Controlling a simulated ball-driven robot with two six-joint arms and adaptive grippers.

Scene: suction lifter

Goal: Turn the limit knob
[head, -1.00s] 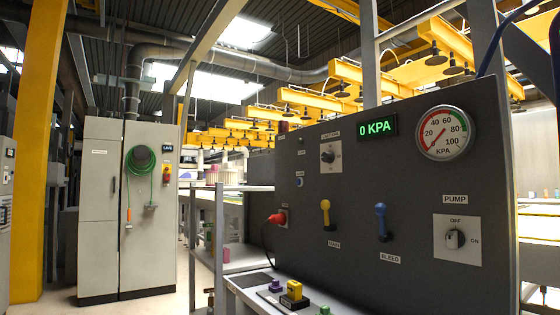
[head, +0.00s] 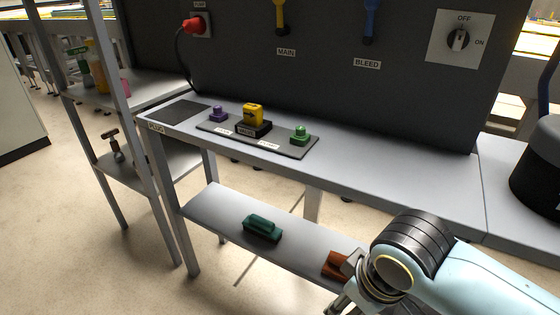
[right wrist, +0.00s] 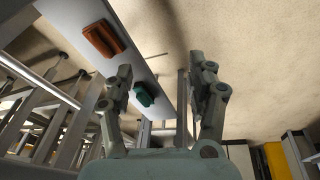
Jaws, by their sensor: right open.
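The limit knob is not in view now; the head view shows only the lower part of the dark control panel (head: 320,85) that carries it. My right gripper (head: 345,292) is at the bottom of the head view, below and in front of the panel, near the lower shelf. In the right wrist view the right gripper (right wrist: 158,75) has its two fingers apart with nothing between them. My left gripper is not in view.
The pump knob (head: 458,40), yellow main lever (head: 281,18) and blue bleed lever (head: 370,20) are on the panel. The ledge (head: 390,170) holds purple, yellow and green controls. A green block (head: 262,228) and an orange-brown block (head: 337,265) lie on the lower shelf (head: 210,205).

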